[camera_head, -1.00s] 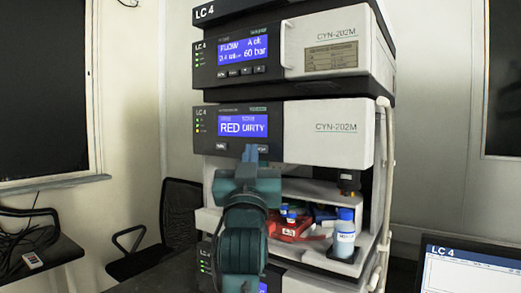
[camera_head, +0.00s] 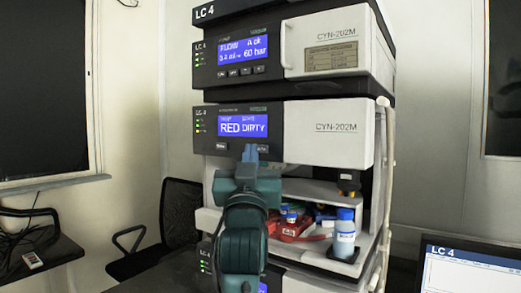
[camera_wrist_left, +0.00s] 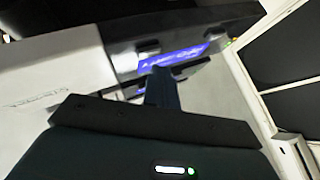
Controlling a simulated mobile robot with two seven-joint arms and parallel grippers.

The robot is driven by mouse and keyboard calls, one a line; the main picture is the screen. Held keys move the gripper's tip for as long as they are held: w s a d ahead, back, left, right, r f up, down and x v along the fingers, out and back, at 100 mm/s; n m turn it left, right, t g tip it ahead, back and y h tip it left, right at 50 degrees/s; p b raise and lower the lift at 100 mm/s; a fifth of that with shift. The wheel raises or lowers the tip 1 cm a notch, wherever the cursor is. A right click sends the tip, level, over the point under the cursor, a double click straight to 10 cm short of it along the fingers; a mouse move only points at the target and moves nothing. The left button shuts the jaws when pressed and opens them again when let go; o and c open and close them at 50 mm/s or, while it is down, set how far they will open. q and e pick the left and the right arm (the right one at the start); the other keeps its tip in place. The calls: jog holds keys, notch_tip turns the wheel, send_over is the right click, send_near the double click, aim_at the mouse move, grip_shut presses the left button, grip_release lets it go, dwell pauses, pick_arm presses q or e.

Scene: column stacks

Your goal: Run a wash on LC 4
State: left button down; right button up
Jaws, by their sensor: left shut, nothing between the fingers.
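The LC 4 stack (camera_head: 328,135) stands in the middle of the head view. Its upper module display (camera_head: 243,56) shows flow and about 60 bar. In the left wrist view the shut fingers (camera_wrist_left: 161,75) point at the panel beside a blue display (camera_wrist_left: 172,60). My right gripper is not in view.
An open bay below holds a red tray (camera_head: 297,229) with vials and a blue-capped bottle (camera_head: 344,234). A laptop (camera_head: 470,268) labelled LC 4 is at lower right. A black chair (camera_head: 180,215) stands at left. A pale tube (camera_head: 388,190) runs down the stack's right side.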

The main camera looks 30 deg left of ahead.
pick_arm(q)
jog(key=shift+w, duration=0.15)
jog(key=shift+w, duration=0.3)
jog(key=shift+w, duration=0.4)
dwell(0.9)
jog(key=shift+s, duration=0.85)
jog(key=s+p, duration=0.1)
jog(key=s, duration=0.4)
jog(key=shift+a+p, duration=0.2)
jog(key=shift+p, duration=0.1)
